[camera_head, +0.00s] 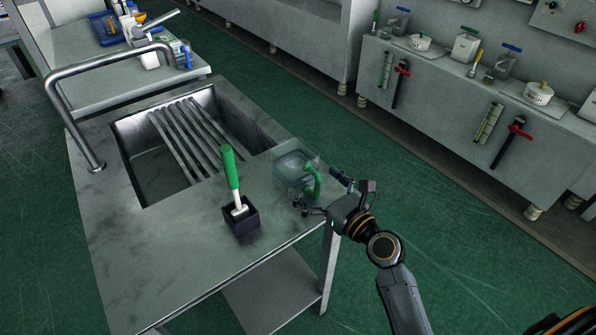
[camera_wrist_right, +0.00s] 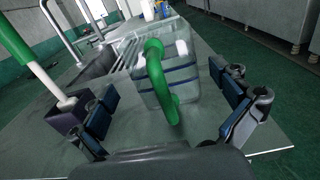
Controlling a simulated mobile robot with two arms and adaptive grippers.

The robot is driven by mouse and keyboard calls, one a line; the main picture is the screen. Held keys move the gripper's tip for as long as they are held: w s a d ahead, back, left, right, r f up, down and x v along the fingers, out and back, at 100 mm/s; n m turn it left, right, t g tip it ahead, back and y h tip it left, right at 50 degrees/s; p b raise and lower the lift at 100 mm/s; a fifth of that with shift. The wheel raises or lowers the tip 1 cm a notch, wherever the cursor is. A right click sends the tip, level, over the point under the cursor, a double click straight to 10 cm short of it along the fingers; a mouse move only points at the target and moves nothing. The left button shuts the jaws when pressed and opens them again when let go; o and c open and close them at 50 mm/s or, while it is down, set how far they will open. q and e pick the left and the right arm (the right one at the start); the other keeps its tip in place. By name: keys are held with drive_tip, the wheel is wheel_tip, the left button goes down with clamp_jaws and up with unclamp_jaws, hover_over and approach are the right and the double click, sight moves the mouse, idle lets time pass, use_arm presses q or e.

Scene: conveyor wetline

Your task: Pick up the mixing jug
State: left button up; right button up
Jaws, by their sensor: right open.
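The mixing jug (camera_head: 290,168) is clear with a green handle and stands on the right end of the metal sink table. In the right wrist view the jug (camera_wrist_right: 182,75) is upright, its green handle (camera_wrist_right: 155,80) facing my gripper. My right gripper (camera_head: 325,194) is at the table's edge, close to the handle side. Its fingers (camera_wrist_right: 168,108) are spread apart, one on each side of the handle, and hold nothing. I cannot tell from these views whether a finger touches the jug. My left gripper is in neither view.
A dark square holder (camera_head: 241,220) with a green-handled brush (camera_head: 231,170) stands left of the jug. Behind are a sink with a slatted rack (camera_head: 190,135) and a curved tap (camera_head: 75,75). A counter (camera_head: 450,100) with jugs and tools stands across the green floor.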

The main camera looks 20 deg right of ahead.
sight(306, 175)
drive_tip(key=x, duration=0.5)
drive_tip(key=shift+w, duration=0.4)
drive_tip(key=shift+s, duration=0.1)
drive_tip(key=shift+c, duration=0.2)
drive_tip(key=c, duration=1)
